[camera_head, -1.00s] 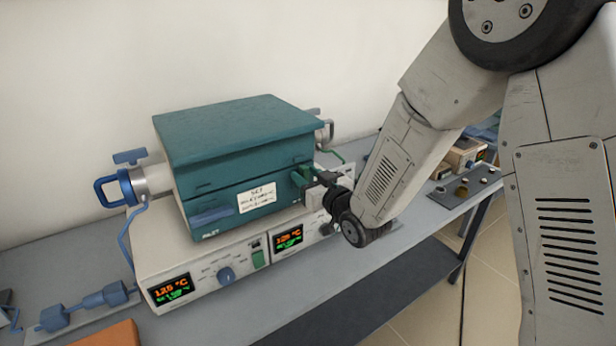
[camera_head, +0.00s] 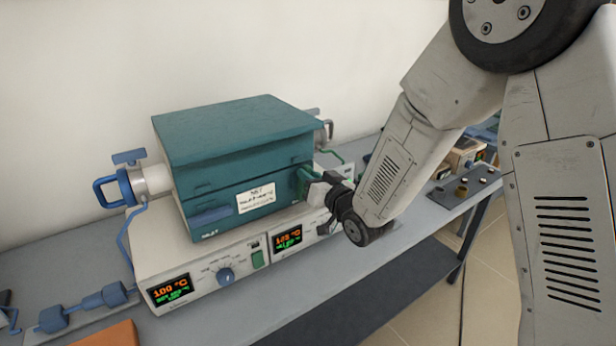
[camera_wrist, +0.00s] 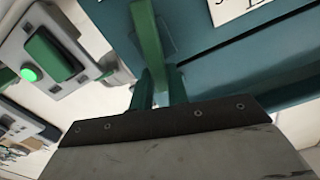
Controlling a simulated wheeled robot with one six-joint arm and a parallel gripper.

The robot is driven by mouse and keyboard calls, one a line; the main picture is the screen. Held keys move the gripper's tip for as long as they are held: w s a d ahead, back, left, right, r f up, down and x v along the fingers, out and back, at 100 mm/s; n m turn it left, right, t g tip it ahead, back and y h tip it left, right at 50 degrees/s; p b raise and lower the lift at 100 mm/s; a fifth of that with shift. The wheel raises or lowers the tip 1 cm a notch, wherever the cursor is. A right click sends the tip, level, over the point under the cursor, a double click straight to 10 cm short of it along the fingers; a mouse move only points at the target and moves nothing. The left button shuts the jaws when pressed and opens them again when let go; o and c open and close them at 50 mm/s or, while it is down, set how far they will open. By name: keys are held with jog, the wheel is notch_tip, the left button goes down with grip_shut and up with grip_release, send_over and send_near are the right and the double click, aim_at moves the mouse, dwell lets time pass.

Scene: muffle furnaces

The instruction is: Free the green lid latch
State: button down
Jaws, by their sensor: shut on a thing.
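The green lid latch (camera_wrist: 148,38) is on the front of the teal furnace box (camera_head: 245,165), near its right end. In the wrist view it runs as a green bar down between my gripper's fingers. My gripper (camera_wrist: 157,88) is shut on the latch. In the head view my gripper (camera_head: 312,183) is at the right end of the box front, and the latch is mostly hidden behind it. The teal lid (camera_head: 235,127) lies flat on the box.
The furnace sits on a pale control base (camera_head: 215,268) with two displays, a blue knob (camera_head: 225,275) and a green switch (camera_head: 258,258). A blue clamp handle (camera_head: 118,188) sticks out on the left. An orange object (camera_head: 108,334) lies at the front left. A wall is behind.

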jog(key=shift+w+d+f+m, duration=0.25)
jog(key=shift+f+m, duration=0.25)
jog(key=shift+m, duration=2)
jog(key=shift+w+d+f+m, duration=0.1)
jog(key=shift+d+f+m, duration=0.35)
jog(key=shift+m, duration=2.05)
jog(key=shift+w+d+f+m, duration=0.25)
jog(key=shift+f+m, duration=0.25)
jog(key=shift+m, duration=2)
jog(key=c, duration=1.4)
grip_release()
jog(key=shift+o, duration=0.2)
jog(key=shift+s, duration=0.15)
jog(key=v, duration=0.7)
jog(key=shift+s+d, duration=0.25)
